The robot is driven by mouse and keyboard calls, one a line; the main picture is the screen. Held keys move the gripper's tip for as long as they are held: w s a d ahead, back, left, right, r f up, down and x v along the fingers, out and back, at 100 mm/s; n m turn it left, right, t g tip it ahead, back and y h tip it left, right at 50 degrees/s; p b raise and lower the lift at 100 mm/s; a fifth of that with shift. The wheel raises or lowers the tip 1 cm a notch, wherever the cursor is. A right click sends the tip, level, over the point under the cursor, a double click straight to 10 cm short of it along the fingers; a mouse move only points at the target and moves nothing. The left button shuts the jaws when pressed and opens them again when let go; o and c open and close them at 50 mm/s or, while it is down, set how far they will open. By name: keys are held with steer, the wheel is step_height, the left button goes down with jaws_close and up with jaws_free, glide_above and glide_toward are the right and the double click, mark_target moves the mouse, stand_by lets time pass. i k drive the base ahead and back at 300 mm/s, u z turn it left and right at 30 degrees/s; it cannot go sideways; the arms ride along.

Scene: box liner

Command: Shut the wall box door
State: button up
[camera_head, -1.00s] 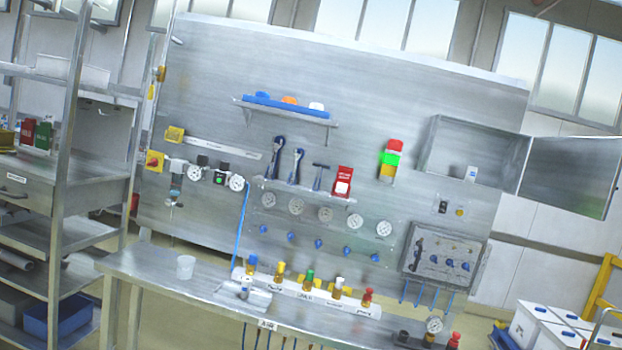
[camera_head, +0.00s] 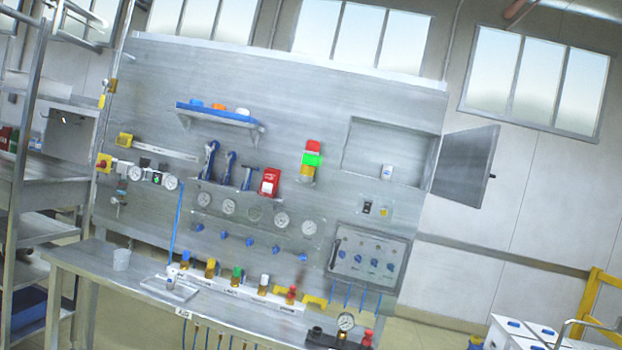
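The wall box (camera_head: 394,130) is a grey metal box at the upper right of the metal panel. Its door (camera_head: 465,168) stands wide open, swung out to the right past the panel's edge. A small dark handle (camera_head: 492,176) shows at the door's free edge.
A metal bench (camera_head: 150,291) with valves and gauges runs below the panel. A shelf rack (camera_head: 22,185) stands at the left. White boxes (camera_head: 520,330) and a yellow rail (camera_head: 600,290) are at the lower right. The wall right of the door is clear.

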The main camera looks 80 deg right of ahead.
mark_target(465, 157)
steer(key=k, duration=0.75)
steer(key=z, duration=2.45)
steer(key=i, duration=1)
steer(key=k, duration=1)
steer(key=z, duration=0.4)
